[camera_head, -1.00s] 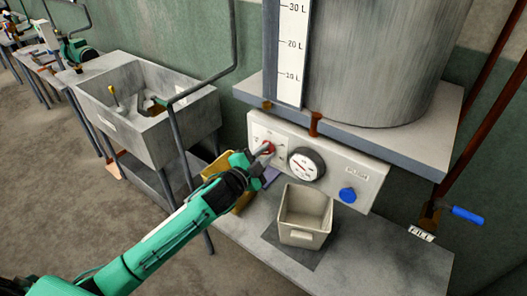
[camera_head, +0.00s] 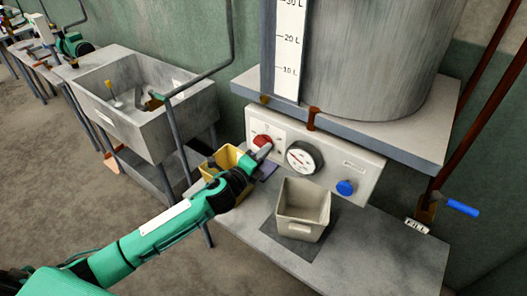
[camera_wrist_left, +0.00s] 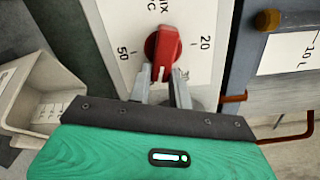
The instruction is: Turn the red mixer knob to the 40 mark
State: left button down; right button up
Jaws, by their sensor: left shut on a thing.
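The red mixer knob (camera_head: 262,141) sits on the white control panel (camera_head: 336,161), left of the round gauge (camera_head: 304,158). In the left wrist view the knob (camera_wrist_left: 166,45) shows between printed marks 50 and 20, with a white line at its lower end. My left gripper (camera_head: 263,153) is at the knob. In the wrist view its two fingers (camera_wrist_left: 162,80) stand on either side of the knob's lower end, shut on it. The 40 mark cannot be made out. My right gripper is in neither view.
A blue knob (camera_head: 345,187) is at the panel's right. A beige bin (camera_head: 303,208) and a yellow bin (camera_head: 222,160) stand on the bench below. A grey tank (camera_head: 375,60) rises above. A sink (camera_head: 145,95) stands left, and a blue-handled valve (camera_head: 462,208) is at right.

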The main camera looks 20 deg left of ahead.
pick_arm(q)
jog(key=shift+f+m, duration=0.25)
jog(key=shift+m, duration=0.85)
jog(key=shift+a, duration=0.1)
jog(key=c, duration=1.3)
grip_release()
jog(key=shift+b+v, duration=2)
jog(key=shift+v, duration=4.85)
